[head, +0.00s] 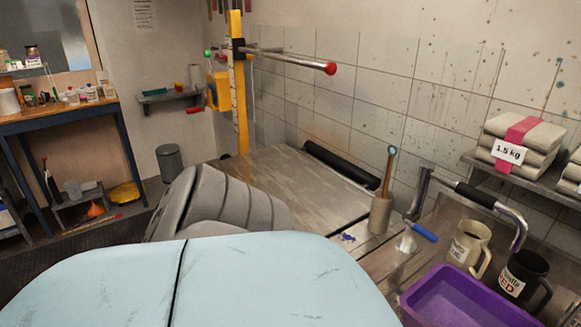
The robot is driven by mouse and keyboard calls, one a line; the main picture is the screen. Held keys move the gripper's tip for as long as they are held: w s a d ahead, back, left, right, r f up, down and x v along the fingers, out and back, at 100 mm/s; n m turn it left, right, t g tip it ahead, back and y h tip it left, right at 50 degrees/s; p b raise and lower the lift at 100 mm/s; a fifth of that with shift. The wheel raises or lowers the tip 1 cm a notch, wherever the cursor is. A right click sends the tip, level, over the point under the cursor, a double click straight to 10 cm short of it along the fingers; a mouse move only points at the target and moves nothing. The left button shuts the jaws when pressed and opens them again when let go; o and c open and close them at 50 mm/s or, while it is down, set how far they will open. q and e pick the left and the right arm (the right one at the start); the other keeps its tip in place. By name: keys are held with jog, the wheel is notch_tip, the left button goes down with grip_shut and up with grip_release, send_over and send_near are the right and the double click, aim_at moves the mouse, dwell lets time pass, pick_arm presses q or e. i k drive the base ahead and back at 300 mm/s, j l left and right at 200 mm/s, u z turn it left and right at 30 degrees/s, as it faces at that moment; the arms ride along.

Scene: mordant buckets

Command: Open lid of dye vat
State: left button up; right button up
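No vat is plainly recognisable. A broad, flat, brownish panel (310,190) lies level in the middle of the head view, against the tiled wall. It may be the dye vat's lid, but I cannot be sure. A thick black bar (340,165) lies along its far edge by the wall. The near part of the panel is hidden behind a grey ribbed shape and a large pale blue rounded surface at the bottom. Neither of my grippers shows in the head view.
A yellow post (238,90) carries a metal bar with a red tip (330,68) above the panel. On the right are a purple tub (408,303), a cream mug (466,243), a black mug (522,275) and a black-gripped metal handle (476,195). A workbench (60,112) stands left.

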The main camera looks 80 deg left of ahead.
aim_at(321, 201)
jog(key=u, duration=2.6)
